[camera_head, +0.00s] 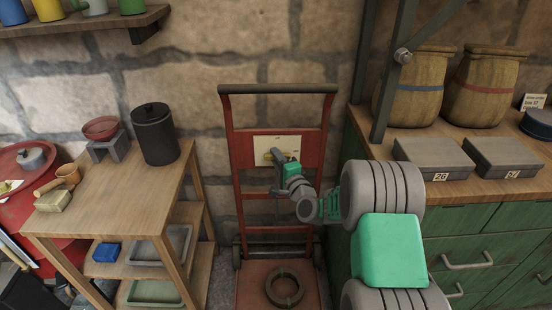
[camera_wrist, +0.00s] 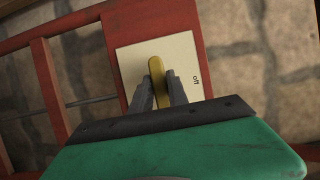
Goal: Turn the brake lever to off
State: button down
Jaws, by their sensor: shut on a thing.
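The brake lever (camera_wrist: 157,72) is a yellow handle on a cream plate (camera_wrist: 185,55) fixed to the red hand truck. The word "off" is printed on the plate, to the right of the lever in the wrist view. In the head view the plate (camera_head: 291,146) sits in the upper part of the hand truck's frame, and the lever (camera_head: 268,156) is partly hidden by my gripper. My gripper (camera_wrist: 160,85) is shut on the lever, one finger on each side of it. It also shows in the head view (camera_head: 277,160) at the plate.
The red hand truck (camera_head: 234,130) stands against the stone wall with a dark ring (camera_head: 285,300) on its base. A wooden shelf table (camera_head: 115,190) stands left, bearing a black canister (camera_head: 154,135). A green cabinet (camera_head: 475,240) with boxes and sacks stands right, close to my arm.

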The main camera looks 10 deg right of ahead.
jog(key=shift+n+p, duration=0.35)
jog(key=shift+n, duration=0.05)
jog(key=n+g+h+p, duration=0.1)
jog(key=n+p, duration=0.1)
jog(key=n, duration=0.1)
jog(key=shift+a+r+g, duration=0.1)
jog(key=shift+g, duration=0.2)
jog(key=n, duration=0.2)
jog(key=n+g+h, duration=0.1)
jog(key=shift+f+n+p, duration=0.2)
jog(key=shift+n+p, duration=0.2)
jog(key=n+h, duration=0.1)
jog(key=n+g+h+b, duration=0.1)
jog(key=n, duration=0.1)
jog(key=shift+f+n, duration=0.2)
jog(key=shift+n, duration=0.1)
jog(key=shift+d+n+g+h+b, duration=0.25)
jog(key=shift+n+g+h+b, duration=0.15)
jog(key=shift+n+h+b, duration=0.6)
jog(key=c, duration=1.3)
grip_release()
jog(key=shift+r, duration=0.1)
jog(key=shift+s, duration=0.1)
